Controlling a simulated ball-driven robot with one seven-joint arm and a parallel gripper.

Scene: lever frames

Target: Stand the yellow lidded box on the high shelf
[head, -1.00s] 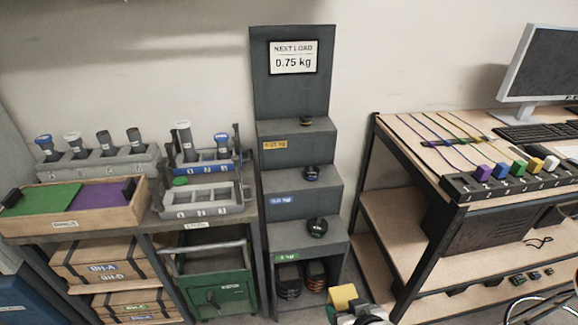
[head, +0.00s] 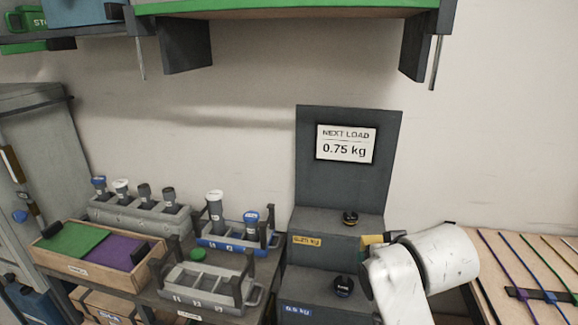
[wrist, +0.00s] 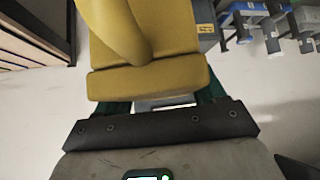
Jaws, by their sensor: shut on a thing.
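The yellow lidded box (wrist: 150,70) fills the top middle of the wrist view, between the fingers of my gripper (wrist: 164,99). My gripper is shut on it. In the head view only a small part of the yellow box (head: 371,241) shows beside the stepped grey stand, with my white arm hiding the rest. The high shelf (head: 290,7) crosses the top of the head view, with a green front edge and dark brackets. The box is well below it. The top surface of the shelf is hardly seen.
The grey stepped stand (head: 350,175) with its 0.75 kg sign is next to my arm. A blue box (head: 88,13) and a green item (head: 22,20) are at upper left. Racks and a wooden tray (head: 75,268) fill the lower left bench. The wall below the shelf is bare.

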